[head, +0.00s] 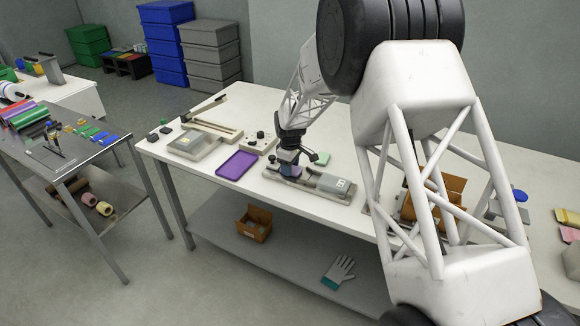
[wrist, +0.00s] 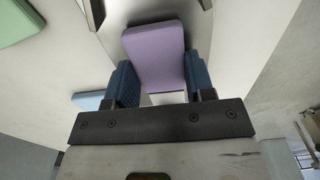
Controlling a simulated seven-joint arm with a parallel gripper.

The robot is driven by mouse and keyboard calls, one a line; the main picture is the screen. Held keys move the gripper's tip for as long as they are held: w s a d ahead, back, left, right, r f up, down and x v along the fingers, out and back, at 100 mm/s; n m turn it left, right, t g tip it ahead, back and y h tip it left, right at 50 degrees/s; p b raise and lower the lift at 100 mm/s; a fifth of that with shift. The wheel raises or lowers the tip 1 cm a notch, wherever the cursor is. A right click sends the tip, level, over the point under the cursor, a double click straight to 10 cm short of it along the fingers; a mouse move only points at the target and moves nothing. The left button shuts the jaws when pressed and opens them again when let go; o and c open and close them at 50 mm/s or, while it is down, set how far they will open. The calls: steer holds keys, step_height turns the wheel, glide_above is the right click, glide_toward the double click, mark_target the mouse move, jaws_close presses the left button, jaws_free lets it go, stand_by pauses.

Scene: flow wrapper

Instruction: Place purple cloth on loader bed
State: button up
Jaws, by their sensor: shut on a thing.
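The purple cloth (wrist: 155,52) is a folded, flat lilac block between the blue fingers of my gripper (wrist: 160,82) in the wrist view. My gripper is shut on its near end, and its far end sticks out past the fingers. In the head view my gripper (head: 289,166) is low over the left end of a long beige machine with the loader bed (head: 316,184). A little of the purple cloth (head: 290,173) shows below the fingers. I cannot tell whether the cloth touches the bed.
A purple tray (head: 237,165) lies left of the machine. A green cloth (head: 321,158) lies behind it, and a pale blue piece (wrist: 88,99) shows in the wrist view.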

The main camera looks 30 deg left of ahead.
steer(key=shift+f, duration=0.15)
steer(key=o, duration=0.9)
steer(key=shift+o, duration=0.2)
steer(key=shift+r, duration=0.2)
step_height(320, 180, up, 12)
stand_by(0.4)
